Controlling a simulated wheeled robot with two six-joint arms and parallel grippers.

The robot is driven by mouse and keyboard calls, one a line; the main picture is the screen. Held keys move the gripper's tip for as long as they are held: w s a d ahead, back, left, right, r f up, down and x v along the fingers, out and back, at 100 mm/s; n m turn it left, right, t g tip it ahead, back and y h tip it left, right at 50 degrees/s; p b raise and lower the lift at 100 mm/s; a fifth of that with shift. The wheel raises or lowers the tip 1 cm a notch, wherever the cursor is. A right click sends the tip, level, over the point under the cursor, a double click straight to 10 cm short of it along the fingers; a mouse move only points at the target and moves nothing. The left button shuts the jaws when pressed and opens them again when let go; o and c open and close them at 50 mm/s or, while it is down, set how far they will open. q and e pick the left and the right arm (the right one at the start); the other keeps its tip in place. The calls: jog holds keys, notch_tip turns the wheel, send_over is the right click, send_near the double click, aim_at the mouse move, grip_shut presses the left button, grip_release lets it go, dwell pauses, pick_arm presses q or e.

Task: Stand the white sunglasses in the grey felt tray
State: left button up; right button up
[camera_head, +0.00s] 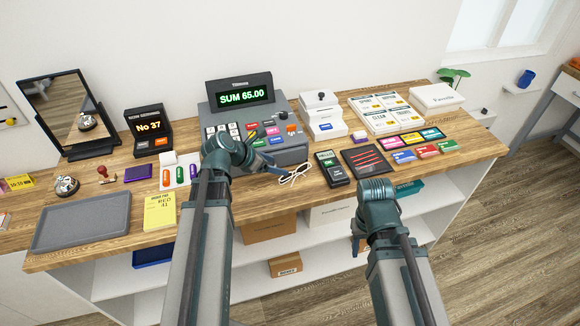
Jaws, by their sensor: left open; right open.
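The white sunglasses (295,174) lie on the wooden counter in front of the cash register, near the front edge. My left gripper (268,164) is open and just left of the sunglasses, with its fingers pointing toward them. I cannot tell whether it touches them. The grey felt tray (82,222) lies flat and empty at the left end of the counter. My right gripper (357,241) is open and empty, in front of the counter's front edge and partly hidden by its own arm.
The cash register (286,155) stands behind the sunglasses. A card terminal (332,168) and a dark tray with red strips (367,161) lie to their right. A yellow notepad (160,211), a bell (66,186) and a mirror (68,112) are near the felt tray.

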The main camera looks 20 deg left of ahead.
aim_at(294, 173)
pick_arm(q)
jog(key=b+x, duration=0.5)
jog(key=x, duration=0.2)
jog(key=shift+w+f+b, duration=0.1)
jog(key=shift+f+b, duration=0.25)
jog(key=shift+b, duration=0.05)
jog(key=shift+w+d+f, duration=0.25)
jog(key=shift+w+d, duration=0.05)
jog(key=shift+b, duration=0.35)
jog(key=b+x, duration=0.2)
jog(key=x, duration=0.1)
jog(key=b+x, duration=0.1)
jog(key=b, duration=0.1)
jog(key=shift+w+a+f, duration=0.1)
jog(key=shift+a+f, duration=0.1)
jog(key=shift+f, duration=0.4)
jog(key=shift+w+d+f, duration=0.15)
jog(key=shift+w, duration=0.05)
jog(key=shift+c, duration=0.4)
grip_shut()
